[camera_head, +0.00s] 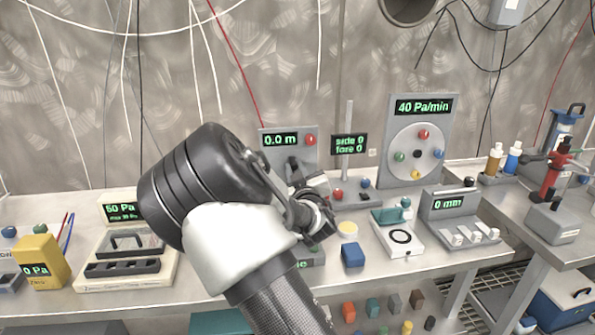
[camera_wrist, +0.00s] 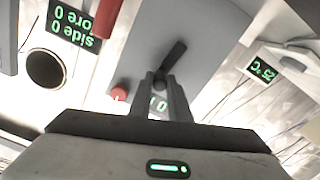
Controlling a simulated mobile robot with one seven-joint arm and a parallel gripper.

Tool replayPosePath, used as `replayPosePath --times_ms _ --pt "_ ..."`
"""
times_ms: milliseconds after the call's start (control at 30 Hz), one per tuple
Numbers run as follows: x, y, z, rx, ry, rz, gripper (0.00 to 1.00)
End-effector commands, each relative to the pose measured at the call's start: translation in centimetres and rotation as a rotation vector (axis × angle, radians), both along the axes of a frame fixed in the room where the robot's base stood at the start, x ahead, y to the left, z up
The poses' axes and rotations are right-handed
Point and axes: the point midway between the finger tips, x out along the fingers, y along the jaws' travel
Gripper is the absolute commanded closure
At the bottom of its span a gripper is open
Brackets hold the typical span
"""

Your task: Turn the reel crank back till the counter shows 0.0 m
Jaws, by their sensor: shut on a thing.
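The reel panel (camera_head: 310,152) stands upright at the back of the bench, and its green counter (camera_head: 281,140) reads 0.0 m. A red button (camera_head: 310,139) sits beside the counter. The dark crank (camera_head: 293,163) is on the panel's face, partly hidden behind my arm. In the wrist view the crank (camera_wrist: 174,55) is a black bar slanting up to the right. My gripper (camera_wrist: 163,78) is shut on the crank's near end.
A "side 0 / fore 0" display (camera_head: 349,145) stands just right of the panel. Further right is a disc panel (camera_head: 447,110) reading 40 Pa/min. A teal-topped device (camera_head: 400,238) and a blue block (camera_head: 352,255) lie in front. My arm covers the bench's middle left.

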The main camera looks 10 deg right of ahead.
Motion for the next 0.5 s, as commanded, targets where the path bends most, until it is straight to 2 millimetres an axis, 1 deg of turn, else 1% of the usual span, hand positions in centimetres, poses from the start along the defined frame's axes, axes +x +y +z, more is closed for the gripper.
replayPosePath --times_ms 167,433,467,500 --pt "-0.01 0.52 0.01 -0.087 -0.002 0.001 1.0" --pt "-0.01 0.56 0.05 -0.093 0.0 0.001 1.0" --pt "-0.01 0.56 0.05 -0.093 0.0 0.001 0.8" --pt "-0.01 0.56 0.05 -0.093 0.0 0.001 0.73"
